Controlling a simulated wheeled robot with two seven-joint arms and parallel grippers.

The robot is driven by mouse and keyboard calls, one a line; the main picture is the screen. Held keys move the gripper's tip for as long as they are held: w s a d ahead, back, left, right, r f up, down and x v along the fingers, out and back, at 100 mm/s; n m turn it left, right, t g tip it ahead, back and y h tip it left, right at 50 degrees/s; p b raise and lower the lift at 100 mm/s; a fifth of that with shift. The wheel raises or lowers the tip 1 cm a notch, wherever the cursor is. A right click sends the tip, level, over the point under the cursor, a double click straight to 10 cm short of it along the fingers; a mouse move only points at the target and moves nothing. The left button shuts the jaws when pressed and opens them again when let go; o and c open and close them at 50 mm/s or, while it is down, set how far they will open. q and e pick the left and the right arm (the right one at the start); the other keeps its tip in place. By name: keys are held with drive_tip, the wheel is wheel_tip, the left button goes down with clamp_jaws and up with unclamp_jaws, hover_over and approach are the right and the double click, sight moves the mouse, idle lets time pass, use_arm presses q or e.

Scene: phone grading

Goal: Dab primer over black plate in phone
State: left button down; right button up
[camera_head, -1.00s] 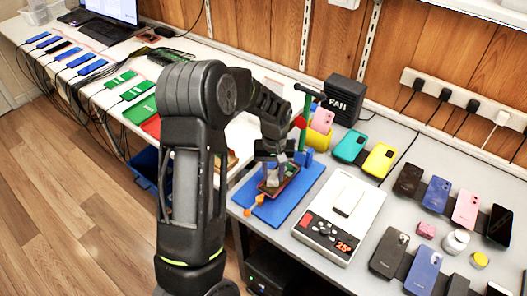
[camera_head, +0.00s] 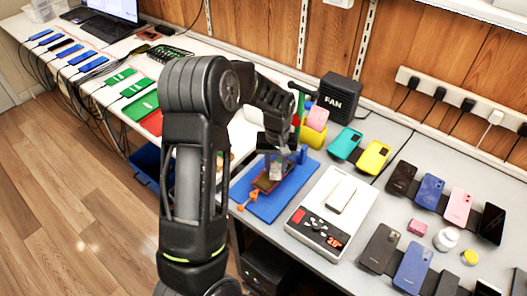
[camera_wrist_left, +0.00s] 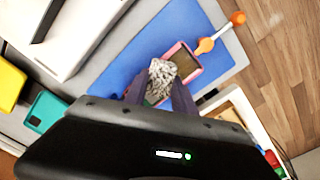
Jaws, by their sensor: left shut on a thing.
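My left gripper (camera_head: 279,160) is shut on a small grey-white mottled pad (camera_wrist_left: 160,74), which shows between its fingers in the left wrist view. The opened phone (camera_wrist_left: 184,62) has a reddish-pink frame and lies on the blue mat (camera_wrist_left: 135,52). In the head view the phone (camera_head: 262,186) is partly covered by the gripper and the pad. The pad overlaps one end of the phone; I cannot tell whether it touches. The black plate is not clearly visible. My right gripper is not in view.
An orange-handled tool (camera_wrist_left: 207,45) lies at the mat's edge. A white heating plate (camera_head: 302,228) with a red display stands right of the mat. A yellow holder (camera_head: 314,137) and black fan (camera_head: 340,97) stand behind. Several phones fill the table's right side.

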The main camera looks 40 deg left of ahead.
sight(276, 168)
use_arm(q)
drive_tip(key=shift+a+r, duration=0.1)
drive_tip(key=shift+r, duration=0.5)
drive_tip(key=shift+w+r+p, duration=0.1)
drive_tip(key=shift+r+p, duration=0.6)
drive_tip(key=shift+r, duration=0.1)
drive_tip(key=shift+r+p, duration=0.8)
drive_tip(key=shift+r, duration=0.5)
